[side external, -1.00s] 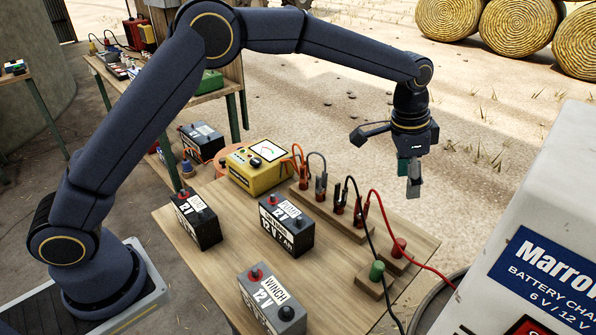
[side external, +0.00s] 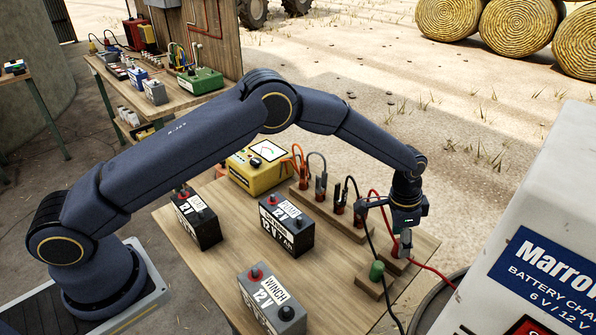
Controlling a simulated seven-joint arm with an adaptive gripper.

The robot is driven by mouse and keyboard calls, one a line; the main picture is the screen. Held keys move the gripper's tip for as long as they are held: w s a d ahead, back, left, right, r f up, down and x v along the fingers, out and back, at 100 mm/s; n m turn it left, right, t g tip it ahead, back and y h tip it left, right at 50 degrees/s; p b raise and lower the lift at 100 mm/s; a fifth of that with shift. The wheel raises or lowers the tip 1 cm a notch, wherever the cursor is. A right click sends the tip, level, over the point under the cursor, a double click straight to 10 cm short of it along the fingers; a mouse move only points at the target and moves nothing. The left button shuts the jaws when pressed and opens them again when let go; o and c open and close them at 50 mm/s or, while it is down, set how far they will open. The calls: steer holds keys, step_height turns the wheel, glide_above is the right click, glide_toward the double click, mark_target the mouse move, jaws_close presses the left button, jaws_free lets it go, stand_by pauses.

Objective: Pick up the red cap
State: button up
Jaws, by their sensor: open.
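The red cap (side external: 396,248) stands on a small wooden block (side external: 387,262) near the right edge of the table. My gripper (side external: 404,246) points down right at the cap, and its fingers hide most of it. The gripper is open. Whether the fingers touch the cap or straddle it cannot be told from this view.
Clips with cables stand in a rack (side external: 330,213) just behind, and a red cable (side external: 428,267) runs past the gripper. Batteries (side external: 286,225) stand further left. A large charger (side external: 535,230) is at right.

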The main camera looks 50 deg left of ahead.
steer(key=shift+w+d+f, duration=0.1)
steer(key=shift+w+f, duration=0.1)
steer(key=shift+f, duration=1.15)
steer(key=c, duration=0.9)
